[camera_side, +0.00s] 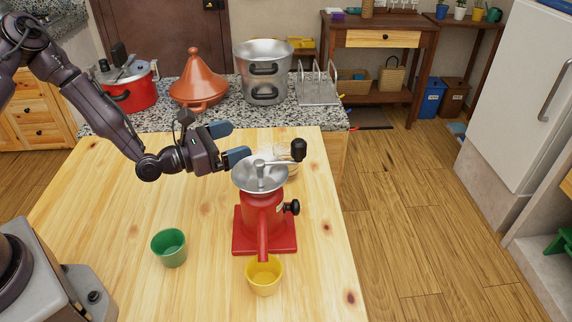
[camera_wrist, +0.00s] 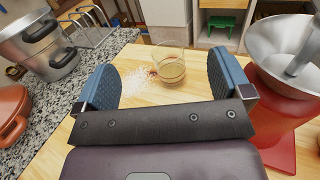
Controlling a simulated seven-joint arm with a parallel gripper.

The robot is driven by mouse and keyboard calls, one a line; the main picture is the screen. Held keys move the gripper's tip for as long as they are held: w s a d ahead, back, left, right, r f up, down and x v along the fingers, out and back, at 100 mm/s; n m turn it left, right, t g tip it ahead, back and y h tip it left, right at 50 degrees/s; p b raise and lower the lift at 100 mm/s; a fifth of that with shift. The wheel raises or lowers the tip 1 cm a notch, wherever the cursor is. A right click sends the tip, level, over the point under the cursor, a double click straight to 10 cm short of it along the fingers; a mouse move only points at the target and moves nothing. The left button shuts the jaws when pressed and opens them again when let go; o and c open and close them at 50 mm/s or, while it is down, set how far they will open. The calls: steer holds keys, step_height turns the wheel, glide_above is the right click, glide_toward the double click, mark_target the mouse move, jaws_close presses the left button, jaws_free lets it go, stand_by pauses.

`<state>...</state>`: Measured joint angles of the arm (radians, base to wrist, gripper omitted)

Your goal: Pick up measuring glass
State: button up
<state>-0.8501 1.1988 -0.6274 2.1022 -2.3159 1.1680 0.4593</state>
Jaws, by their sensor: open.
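The measuring glass (camera_wrist: 170,66) is a small clear glass standing upright on the wooden table in the wrist view, with something brownish in its lower part. In the side view it is mostly hidden behind the grinder's bowl; part of a clear rim (camera_side: 291,165) shows. My gripper (camera_side: 237,141) is open, with blue finger pads. In the wrist view the glass lies beyond the fingertips (camera_wrist: 165,85), between them and nearer the right one. The fingers are apart from it and nothing is between them.
A red grinder (camera_side: 262,214) with a metal bowl and crank stands close beside my gripper. A yellow cup (camera_side: 264,280) is under its spout. A green cup (camera_side: 169,248) stands left. Pots and a tagine (camera_side: 199,80) stand on the granite counter (camera_side: 230,118).

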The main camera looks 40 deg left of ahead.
glide_toward(286, 158)
steer(key=a+f, duration=0.2)
steer(key=a, duration=0.1)
steer(key=shift+s+f, duration=0.1)
steer(key=shift+f, duration=0.2)
steer(key=shift+w+f, duration=0.15)
steer(key=shift+w, duration=0.15)
steer(key=x, duration=1.2)
steer(key=shift+w+d, duration=0.1)
steer(key=c, duration=1.1)
